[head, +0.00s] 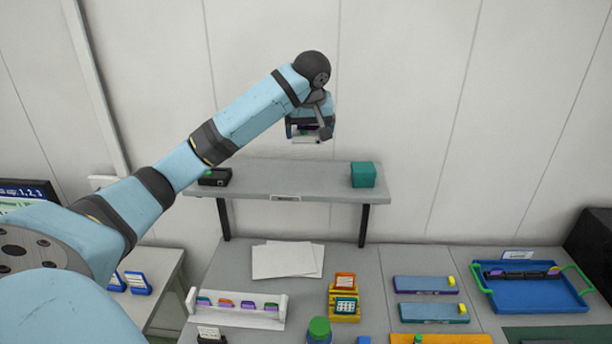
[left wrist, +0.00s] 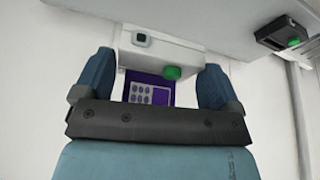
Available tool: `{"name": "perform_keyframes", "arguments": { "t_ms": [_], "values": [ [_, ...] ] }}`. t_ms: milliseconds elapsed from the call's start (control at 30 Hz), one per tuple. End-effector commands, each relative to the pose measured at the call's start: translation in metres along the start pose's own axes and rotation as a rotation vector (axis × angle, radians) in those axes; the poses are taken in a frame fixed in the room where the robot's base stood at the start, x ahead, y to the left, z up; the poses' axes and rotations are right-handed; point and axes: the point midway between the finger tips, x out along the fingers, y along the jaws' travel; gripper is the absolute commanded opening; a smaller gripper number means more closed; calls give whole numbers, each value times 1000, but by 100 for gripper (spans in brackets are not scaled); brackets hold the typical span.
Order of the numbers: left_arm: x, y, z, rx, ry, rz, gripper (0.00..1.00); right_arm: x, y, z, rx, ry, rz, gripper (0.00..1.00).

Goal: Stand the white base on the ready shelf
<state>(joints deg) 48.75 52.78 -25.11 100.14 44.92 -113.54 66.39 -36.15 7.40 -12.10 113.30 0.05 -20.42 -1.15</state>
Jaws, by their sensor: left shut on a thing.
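The white base (left wrist: 185,57) is a pale block with a green knob, a small grey square and a purple panel with a light grid. My left gripper (left wrist: 157,62) is shut on it, with one blue finger on each side. In the head view my left gripper (head: 308,131) hangs above the grey ready shelf (head: 310,181), near its middle. There the white base (head: 305,140) shows only as a thin pale strip, the rest hidden by the gripper. I cannot tell how far it is above the shelf. My right gripper is out of view.
A black box (head: 214,177) stands at the shelf's left end and a teal cube (head: 363,175) toward its right end. The shelf between them is clear. The table below holds paper sheets (head: 287,260), a white rack (head: 235,310) and a blue tray (head: 530,295).

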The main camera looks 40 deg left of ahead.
Motion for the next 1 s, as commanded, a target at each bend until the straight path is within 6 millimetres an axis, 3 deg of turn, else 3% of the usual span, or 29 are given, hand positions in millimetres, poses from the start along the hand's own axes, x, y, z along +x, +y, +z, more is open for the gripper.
{"name": "perform_keyframes", "arguments": {
  "t_ms": [200, 300, 733, 1000],
  "values": [
    [49, -2, 20, 1, 0, -4, 59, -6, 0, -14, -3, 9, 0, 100],
    [63, -3, 26, -1, 1, -3, 59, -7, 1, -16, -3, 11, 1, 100],
    [108, -2, 44, -1, 1, -1, 59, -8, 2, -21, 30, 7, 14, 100],
    [113, -2, 46, -1, 2, 0, 59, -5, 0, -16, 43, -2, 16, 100]
  ]
}}
